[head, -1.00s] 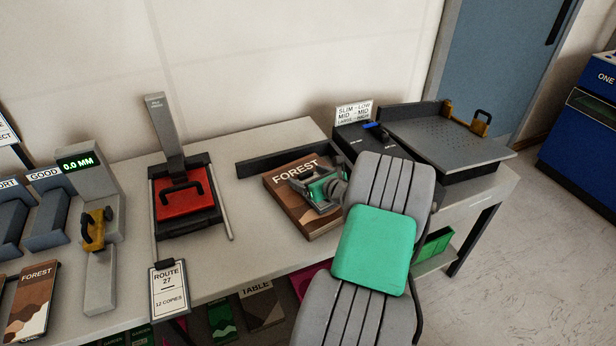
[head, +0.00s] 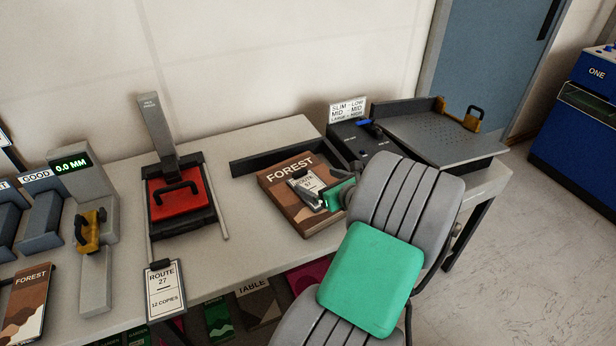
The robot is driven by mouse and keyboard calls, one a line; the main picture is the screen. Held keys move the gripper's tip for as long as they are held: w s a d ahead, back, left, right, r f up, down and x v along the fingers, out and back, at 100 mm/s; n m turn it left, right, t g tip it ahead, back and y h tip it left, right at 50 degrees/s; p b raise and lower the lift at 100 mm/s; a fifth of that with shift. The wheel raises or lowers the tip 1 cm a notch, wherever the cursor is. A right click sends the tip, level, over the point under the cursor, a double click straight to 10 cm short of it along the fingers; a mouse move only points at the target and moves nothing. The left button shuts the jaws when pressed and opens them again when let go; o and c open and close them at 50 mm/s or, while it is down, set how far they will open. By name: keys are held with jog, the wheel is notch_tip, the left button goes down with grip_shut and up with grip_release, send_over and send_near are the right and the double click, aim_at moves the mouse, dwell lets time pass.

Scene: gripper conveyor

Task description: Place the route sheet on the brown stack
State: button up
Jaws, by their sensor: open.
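In the head view the brown stack (head: 284,200), marked FOREST, lies on the table against a dark rail. A small white sheet (head: 303,184) reading ROUTE 27 lies on its top. My gripper (head: 318,200) is open at the right side of the sheet, low over the stack. Its fingers overlap the sheet's right and lower edges in the picture; I cannot tell whether they touch it. My grey arm with a green panel hides the table area to the right of the stack.
A red-plated press (head: 180,200) stands left of the stack. A ROUTE 27 clipboard (head: 163,290) hangs at the table's front edge. A gauge (head: 98,240) and another FOREST item (head: 27,300) are farther left. A dark grey machine (head: 440,140) stands right, by the table's end.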

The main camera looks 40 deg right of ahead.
jog(key=v, duration=0.2)
jog(key=shift+s+a+r, duration=0.1)
jog(key=shift+s+r, duration=0.05)
jog(key=shift+s, duration=0.15)
jog(key=w+a+n+g+y, duration=0.1)
jog(key=a+n, duration=0.2)
jog(key=w+a+n+g, duration=0.1)
jog(key=w+a+n, duration=0.1)
jog(key=a+n, duration=0.1)
jog(key=w+a+n+g+y, duration=0.1)
jog(key=a+n, duration=0.2)
jog(key=shift+w+a+y, duration=0.15)
jog(key=shift+a+y, duration=0.15)
jog(key=shift+a, duration=0.05)
jog(key=a+n+g, duration=0.4)
jog(key=a+n, duration=0.7)
jog(key=s+a+r+n+g+h, duration=0.1)
jog(key=s+a+r+n+g, duration=0.2)
jog(key=s+a+n, duration=0.8)
jog(key=r+n, duration=0.2)
jog(key=n, duration=0.4)
jog(key=shift+s+a, duration=0.2)
